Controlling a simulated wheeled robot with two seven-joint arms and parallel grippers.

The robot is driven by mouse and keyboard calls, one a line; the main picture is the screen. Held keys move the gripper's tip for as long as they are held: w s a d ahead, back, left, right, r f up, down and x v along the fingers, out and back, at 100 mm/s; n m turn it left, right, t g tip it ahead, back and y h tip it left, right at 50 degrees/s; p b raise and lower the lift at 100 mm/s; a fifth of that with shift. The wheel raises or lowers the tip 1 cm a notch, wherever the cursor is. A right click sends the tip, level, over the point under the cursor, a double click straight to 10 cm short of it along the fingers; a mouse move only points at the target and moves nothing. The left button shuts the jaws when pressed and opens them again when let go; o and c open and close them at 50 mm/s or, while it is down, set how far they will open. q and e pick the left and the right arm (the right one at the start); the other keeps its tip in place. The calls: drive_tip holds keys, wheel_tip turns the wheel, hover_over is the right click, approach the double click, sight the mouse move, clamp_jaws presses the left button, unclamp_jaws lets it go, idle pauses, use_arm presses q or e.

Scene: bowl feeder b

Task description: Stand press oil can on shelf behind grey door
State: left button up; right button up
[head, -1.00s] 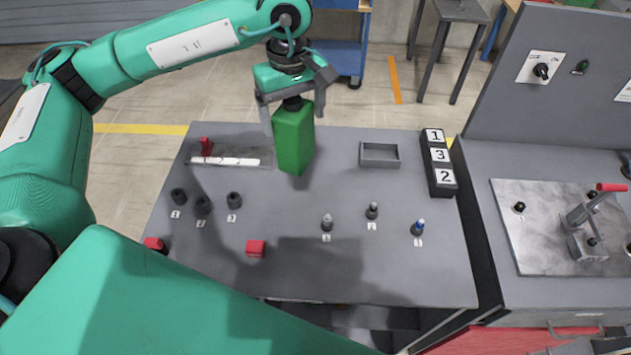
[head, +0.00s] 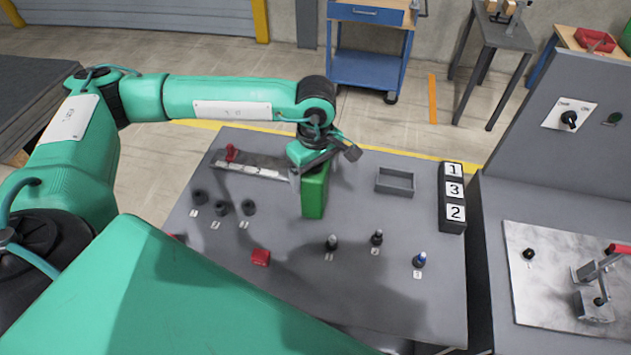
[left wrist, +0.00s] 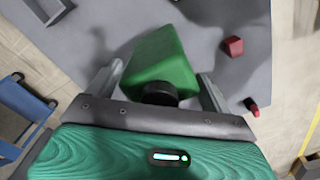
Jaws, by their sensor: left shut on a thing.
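The green oil can (head: 314,197) with a black cap is in my left gripper (head: 316,176), over the rear middle of the grey table. In the left wrist view, the can (left wrist: 162,62) lies between the two fingers of my left gripper (left wrist: 160,82), its dark cap (left wrist: 160,93) nearest the gripper body. The gripper is shut on it. The can looks upright in the head view; I cannot tell whether its base touches the table. The grey door and shelf cannot be made out. My right gripper is not in view.
The grey table (head: 300,285) bears a small grey tray (head: 395,190), black knobs at left, a red block (head: 260,257), small bottles at front and a numbered block (head: 453,198). A blue cart (head: 370,68) is behind.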

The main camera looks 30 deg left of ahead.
use_arm(q)
drive_tip(key=shift+f, duration=0.75)
wheel_tip(320, 180, down, 4)
drive_tip(key=shift+f+p, duration=0.25)
drive_tip(key=shift+p, duration=0.7)
drive_tip(key=shift+f+b, duration=0.15)
drive_tip(key=shift+b, duration=0.15)
drive_tip(key=o, duration=1.6)
